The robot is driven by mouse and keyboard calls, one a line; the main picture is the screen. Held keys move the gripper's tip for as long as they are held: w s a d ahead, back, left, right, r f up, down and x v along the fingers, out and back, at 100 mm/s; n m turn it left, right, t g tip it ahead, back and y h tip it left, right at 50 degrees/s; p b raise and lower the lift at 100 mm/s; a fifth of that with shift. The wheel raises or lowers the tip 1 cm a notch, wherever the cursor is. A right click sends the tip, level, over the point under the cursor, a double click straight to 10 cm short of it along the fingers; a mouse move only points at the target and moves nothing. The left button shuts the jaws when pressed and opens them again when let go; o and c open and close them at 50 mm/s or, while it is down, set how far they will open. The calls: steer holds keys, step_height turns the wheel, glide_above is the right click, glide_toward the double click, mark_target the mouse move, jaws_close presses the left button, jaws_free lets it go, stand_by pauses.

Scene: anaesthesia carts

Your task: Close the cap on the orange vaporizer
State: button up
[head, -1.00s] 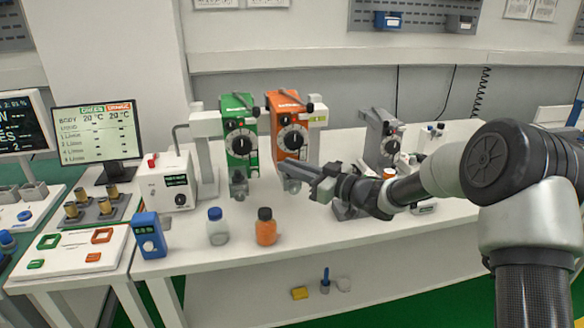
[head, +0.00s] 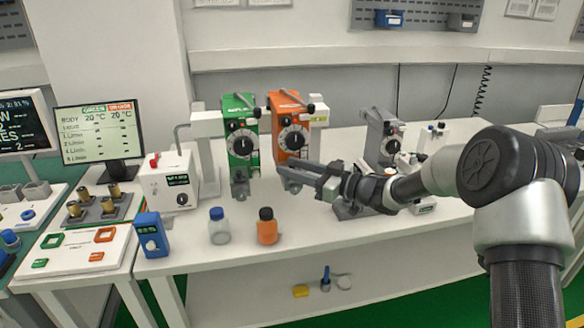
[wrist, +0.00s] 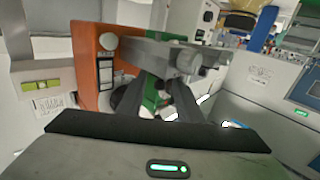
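The orange vaporizer (head: 290,110) stands on the rail at the back of the bench, with a black-centred dial on its front. It also shows at the left in the wrist view (wrist: 87,55). My gripper (head: 284,171) is at its lower front, by the grey filler part under the dial, which it partly hides. In the wrist view my two dark fingers (wrist: 166,88) stand apart with a narrow gap between them. A grey metal filler part (wrist: 165,53) lies just beyond and across the tips. I cannot tell whether they touch it, nor how the cap sits.
The green vaporizer (head: 240,128) stands close to the left. A blue-capped bottle (head: 219,228) and an orange bottle (head: 267,229) stand on the bench in front. A grey device (head: 382,140) is to the right. The front right bench top is clear.

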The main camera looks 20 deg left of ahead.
steer(key=v, duration=1.7)
steer(key=shift+p, duration=0.4)
steer(key=shift+r, duration=0.1)
